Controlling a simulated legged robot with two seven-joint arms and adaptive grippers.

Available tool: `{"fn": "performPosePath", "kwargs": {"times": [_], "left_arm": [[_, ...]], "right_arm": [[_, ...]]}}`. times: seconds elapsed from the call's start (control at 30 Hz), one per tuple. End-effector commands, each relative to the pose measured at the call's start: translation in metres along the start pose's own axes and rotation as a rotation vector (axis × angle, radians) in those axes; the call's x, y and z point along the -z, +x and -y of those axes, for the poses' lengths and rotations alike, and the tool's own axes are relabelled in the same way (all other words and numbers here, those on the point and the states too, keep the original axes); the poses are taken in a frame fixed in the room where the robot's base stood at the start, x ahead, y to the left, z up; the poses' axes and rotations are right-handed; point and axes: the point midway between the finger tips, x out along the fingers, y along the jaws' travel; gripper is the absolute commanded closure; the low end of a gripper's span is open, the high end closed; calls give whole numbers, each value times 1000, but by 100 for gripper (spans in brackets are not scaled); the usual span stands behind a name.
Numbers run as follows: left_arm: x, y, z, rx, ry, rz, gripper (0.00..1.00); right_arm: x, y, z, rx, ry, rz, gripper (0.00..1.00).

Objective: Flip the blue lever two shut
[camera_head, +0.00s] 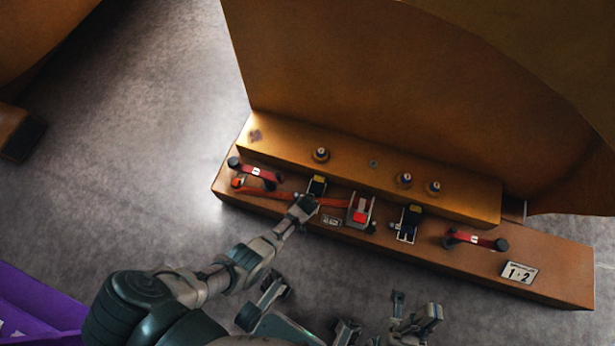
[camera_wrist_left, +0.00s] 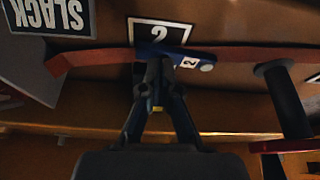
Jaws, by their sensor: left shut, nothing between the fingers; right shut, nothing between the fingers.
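The blue lever two (camera_wrist_left: 190,62), with a white "2" tag, shows in the left wrist view beside a plate marked "2" (camera_wrist_left: 160,32). It lies across an orange-red strap (camera_wrist_left: 100,57). My left gripper (camera_wrist_left: 157,66) is shut and empty, its fingertips at the lever's left part. I cannot tell whether they touch it. In the head view my left gripper (camera_head: 303,207) is over the front ledge and hides most of this lever. My right gripper (camera_head: 415,320) is shut and empty, low in the picture, well short of the ledge.
The brown ledge (camera_head: 555,265) carries a left red handle (camera_head: 258,171), a right red handle (camera_head: 475,239), a grey unit with a red block (camera_head: 360,212), another lever fitting (camera_head: 409,222) and a "1+2" plate (camera_head: 520,272). Several knobs stand behind. A "SLACK" plate (camera_wrist_left: 50,16) is nearby.

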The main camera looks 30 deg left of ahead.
Motion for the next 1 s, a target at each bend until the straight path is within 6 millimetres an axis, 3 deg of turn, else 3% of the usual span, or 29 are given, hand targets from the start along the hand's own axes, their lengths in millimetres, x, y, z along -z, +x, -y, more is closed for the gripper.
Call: {"fn": "performPosePath", "kwargs": {"times": [1.0], "left_arm": [[12,0,-4,-4,3,-11,100]], "right_arm": [[0,1,0,4,-2,-6,100]]}}
